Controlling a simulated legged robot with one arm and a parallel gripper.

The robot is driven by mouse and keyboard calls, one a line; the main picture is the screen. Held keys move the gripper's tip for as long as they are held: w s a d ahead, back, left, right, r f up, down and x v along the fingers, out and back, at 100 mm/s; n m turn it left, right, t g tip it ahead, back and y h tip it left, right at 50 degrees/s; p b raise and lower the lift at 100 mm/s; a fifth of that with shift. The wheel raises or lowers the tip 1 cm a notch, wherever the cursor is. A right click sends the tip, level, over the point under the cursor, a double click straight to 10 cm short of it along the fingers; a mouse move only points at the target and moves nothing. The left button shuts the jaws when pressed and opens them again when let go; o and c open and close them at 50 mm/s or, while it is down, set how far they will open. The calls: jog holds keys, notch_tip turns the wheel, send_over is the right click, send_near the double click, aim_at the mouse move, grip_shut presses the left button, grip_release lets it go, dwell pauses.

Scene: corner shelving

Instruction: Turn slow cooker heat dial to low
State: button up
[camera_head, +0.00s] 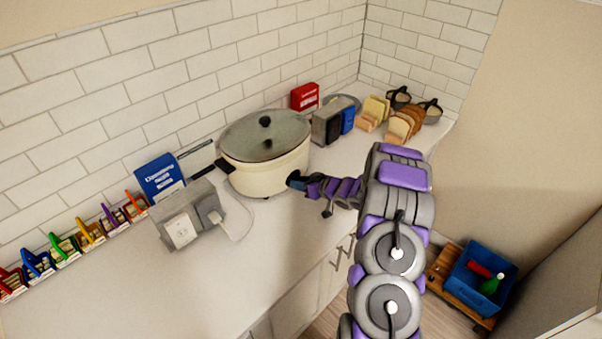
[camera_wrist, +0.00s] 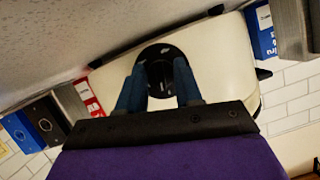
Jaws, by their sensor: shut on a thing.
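The slow cooker (camera_head: 262,172) is a cream oval pot with a glass lid (camera_head: 266,134) and black handles, standing on the counter against the tiled wall. In the wrist view its cream body (camera_wrist: 215,70) fills the middle, tilted in the picture. The black round heat dial (camera_wrist: 158,54) is on its front. My gripper (camera_wrist: 160,85) has its two blue fingers on either side of the dial, shut on it. In the head view my gripper (camera_head: 294,181) reaches the cooker's front right and hides the dial. I cannot read the dial setting.
A grey outlet box (camera_head: 187,221) with a plugged cord stands left of the cooker. A blue box (camera_head: 160,178) and a red box (camera_head: 304,97) stand near the wall. Bread slices in holders (camera_head: 403,125) are at the right. The front counter (camera_head: 230,285) is clear.

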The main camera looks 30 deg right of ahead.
jog(key=shift+d+r+m+y+p, duration=0.15)
jog(key=shift+m+p, duration=0.25)
jog(key=shift+p, duration=1.05)
jog(key=shift+r+m+y+p, duration=0.1)
jog(key=shift+m+y+p, duration=0.25)
jog(key=shift+p, duration=1.1)
jog(key=m+y+p, duration=0.1)
jog(key=m+p, duration=0.1)
jog(key=p, duration=0.1)
jog(key=shift+d+f, duration=0.1)
jog(key=shift+f, duration=0.1)
jog(key=shift+w+f+m+y, duration=0.1)
jog(key=shift+f+m+y, duration=0.1)
jog(key=shift+m+y, duration=0.65)
jog(key=shift+m+y+b, duration=0.65)
jog(key=shift+m+b, duration=0.45)
jog(key=shift+m, duration=0.4)
jog(key=o, duration=1)
jog(key=shift+d+f, duration=0.1)
jog(key=shift+d, duration=0.1)
